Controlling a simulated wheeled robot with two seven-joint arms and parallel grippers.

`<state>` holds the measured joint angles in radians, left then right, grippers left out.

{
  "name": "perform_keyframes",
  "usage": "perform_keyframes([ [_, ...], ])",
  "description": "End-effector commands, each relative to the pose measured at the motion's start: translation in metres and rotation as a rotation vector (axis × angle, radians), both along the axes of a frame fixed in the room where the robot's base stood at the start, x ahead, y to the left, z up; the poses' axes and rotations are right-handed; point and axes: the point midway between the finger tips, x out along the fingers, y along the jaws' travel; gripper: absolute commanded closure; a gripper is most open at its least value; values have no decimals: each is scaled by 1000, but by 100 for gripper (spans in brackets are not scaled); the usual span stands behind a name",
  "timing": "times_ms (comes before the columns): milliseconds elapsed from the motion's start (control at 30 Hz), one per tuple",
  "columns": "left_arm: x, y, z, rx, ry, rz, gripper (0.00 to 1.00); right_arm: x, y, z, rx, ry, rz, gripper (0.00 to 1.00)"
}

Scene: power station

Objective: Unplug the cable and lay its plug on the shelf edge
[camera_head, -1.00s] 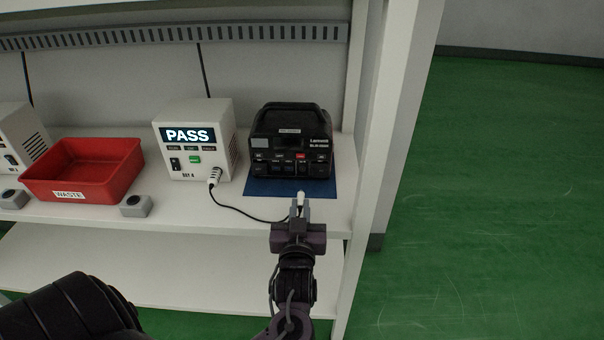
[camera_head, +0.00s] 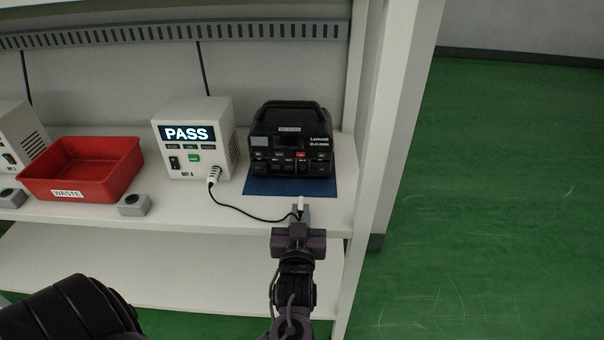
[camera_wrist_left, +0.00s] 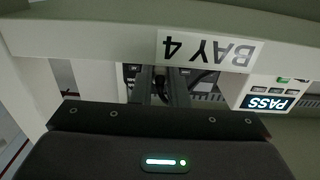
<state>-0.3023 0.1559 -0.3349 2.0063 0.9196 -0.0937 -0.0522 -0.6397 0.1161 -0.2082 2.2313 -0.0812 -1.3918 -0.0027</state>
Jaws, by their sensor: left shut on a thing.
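The plug stands clear of the black power station (camera_head: 291,142). The black cable (camera_head: 245,213) runs left from it to a white connector (camera_head: 214,173) on the front of the white tester (camera_head: 196,140), which shows PASS. In the left wrist view the fingers (camera_wrist_left: 160,88) point toward the power station, past the shelf edge with its BAY 4 label (camera_wrist_left: 208,50); the plug is hard to make out there.
A red WASTE bin (camera_head: 125,172) and a small grey box (camera_head: 135,205) stand left of the tester. The blue mat (camera_head: 290,187) lies under the power station. A white shelf post (camera_head: 385,130) rises close on the right. A lower shelf (camera_head: 170,270) is bare.

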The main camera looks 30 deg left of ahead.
Motion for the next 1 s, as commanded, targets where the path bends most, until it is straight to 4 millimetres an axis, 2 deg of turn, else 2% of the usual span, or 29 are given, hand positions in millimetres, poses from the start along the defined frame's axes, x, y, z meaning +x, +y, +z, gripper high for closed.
perform_keyframes([
  [667,0,0,-17,1,1,1,100,0,0,-8,0,0,0,64],
  [700,0,0,-17,1,1,1,85,0,0,-8,0,0,0,64],
  [867,0,0,-17,1,1,1,64,0,0,-8,0,0,0,64],
  [900,0,0,-17,1,1,1,61,0,0,-8,0,0,0,64],
  [1000,0,0,-17,1,1,1,61,0,0,-8,0,0,0,64],
])
